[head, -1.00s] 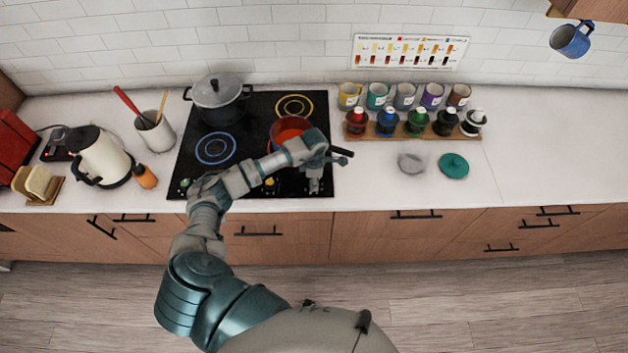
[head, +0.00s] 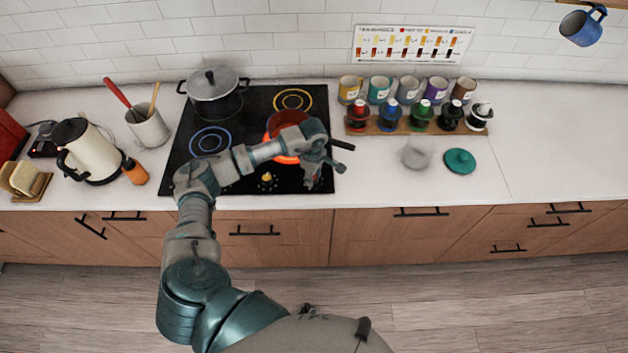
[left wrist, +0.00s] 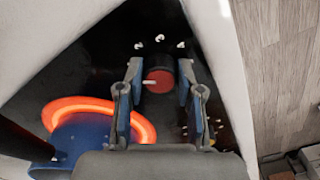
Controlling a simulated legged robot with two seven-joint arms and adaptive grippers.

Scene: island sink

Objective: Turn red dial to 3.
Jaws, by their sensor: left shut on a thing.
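The red dial (left wrist: 160,78) sits on the black cooktop (head: 225,175), between the two fingers of my left gripper (left wrist: 159,82) in the left wrist view. The fingers are shut on its sides. A white pointer line on the dial points to the left in that view. Small white marks lie around it, too small to read. In the head view my left gripper (head: 312,182) is at the cooktop's front right corner and hides the dial. A burner ring (left wrist: 140,122) glows orange-red near the dial. My right gripper is not in view.
A yellow dial (head: 267,177) is left of the gripper. A lidded grey pot (head: 214,92) stands at the back left. The counter (head: 375,180) right of the cooktop has free room.

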